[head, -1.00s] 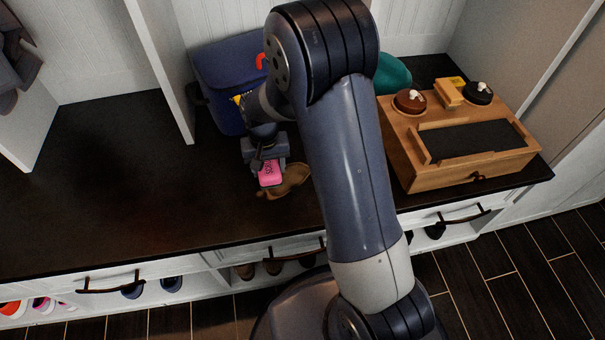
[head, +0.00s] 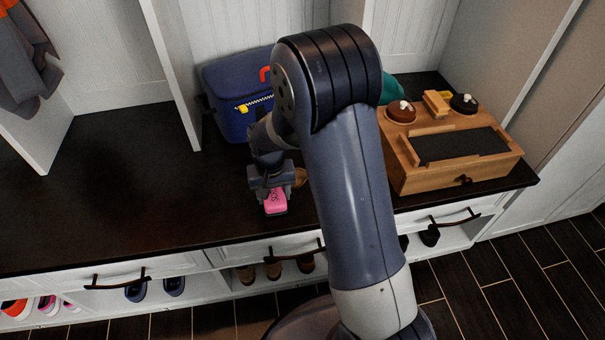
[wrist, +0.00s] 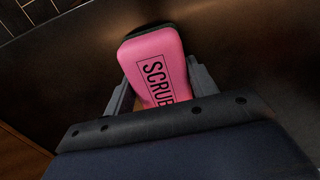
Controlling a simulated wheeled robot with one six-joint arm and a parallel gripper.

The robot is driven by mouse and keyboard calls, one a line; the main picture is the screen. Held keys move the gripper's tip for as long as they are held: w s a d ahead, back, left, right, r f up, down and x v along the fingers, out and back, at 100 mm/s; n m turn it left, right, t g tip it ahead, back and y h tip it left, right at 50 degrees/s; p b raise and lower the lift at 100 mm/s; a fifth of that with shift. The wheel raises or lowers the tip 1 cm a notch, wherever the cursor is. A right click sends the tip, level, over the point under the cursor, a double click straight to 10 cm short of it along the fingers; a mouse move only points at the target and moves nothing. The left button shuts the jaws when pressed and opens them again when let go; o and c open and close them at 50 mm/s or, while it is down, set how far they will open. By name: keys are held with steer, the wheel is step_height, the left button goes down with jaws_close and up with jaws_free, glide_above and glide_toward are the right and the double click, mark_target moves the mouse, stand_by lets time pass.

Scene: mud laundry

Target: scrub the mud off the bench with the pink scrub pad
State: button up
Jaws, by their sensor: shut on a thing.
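My gripper (head: 272,186) is shut on the pink scrub pad (head: 275,203), low over the dark bench (head: 130,200) near its front edge. In the wrist view the pad (wrist: 156,68) sits between the two fingers, with "SCRUB" partly showing and a dark layer at its far end. I cannot tell whether the pad touches the bench. A small brown patch of mud (head: 300,177) shows just right of my gripper; my arm may hide more of it. The bench around the pad looks clear of mud in the wrist view.
A blue bag (head: 235,85) stands behind my gripper, against the back wall. A wooden box (head: 450,172) with brushes and tins on top stands at the right. The bench's left part is bare.

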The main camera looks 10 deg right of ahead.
steer(key=shift+w+r+p, duration=0.15)
steer(key=shift+r+p, duration=2.25)
steer(key=shift+r, duration=1.35)
steer(key=shift+d, duration=0.1)
